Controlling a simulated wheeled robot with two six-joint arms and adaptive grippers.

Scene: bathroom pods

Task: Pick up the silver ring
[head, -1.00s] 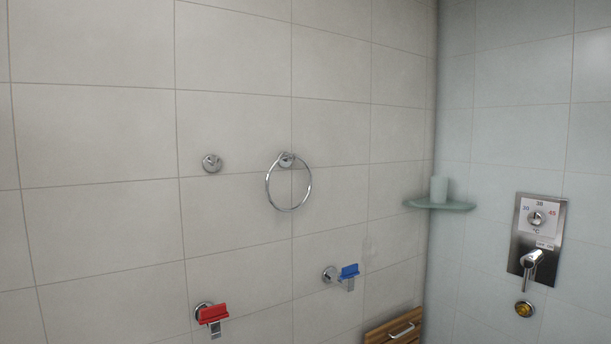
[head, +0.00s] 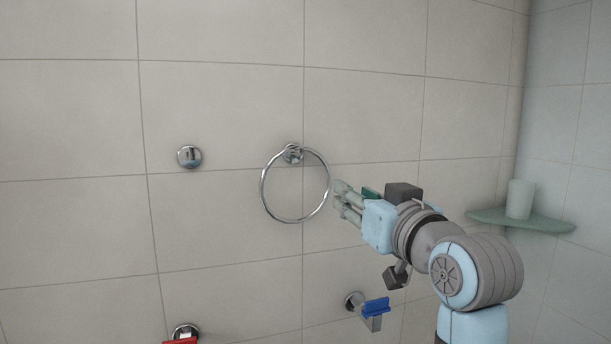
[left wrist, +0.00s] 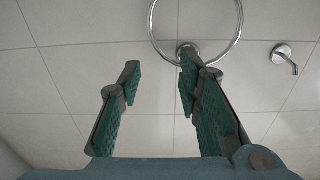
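The silver ring (head: 264,195) hangs from a round chrome mount (head: 292,152) on the tiled wall. My left gripper (head: 340,196) is just right of the ring in the head view, with its fingers pointing left toward the ring's right side. A small gap shows between the fingertips and the ring there. In the left wrist view the gripper (left wrist: 159,67) is open and empty, its two green-padded fingers apart. The ring (left wrist: 240,25) is partly cut off at the top of that view, its mount just beyond the right fingertip. My right gripper is not in view.
A round chrome hook (head: 189,156) is on the wall left of the ring. Below are a blue-handled fitting (head: 374,307) and a partly cut-off red-handled one (head: 182,340). A corner shelf (head: 545,223) holds a pale cup (head: 519,199) at the right.

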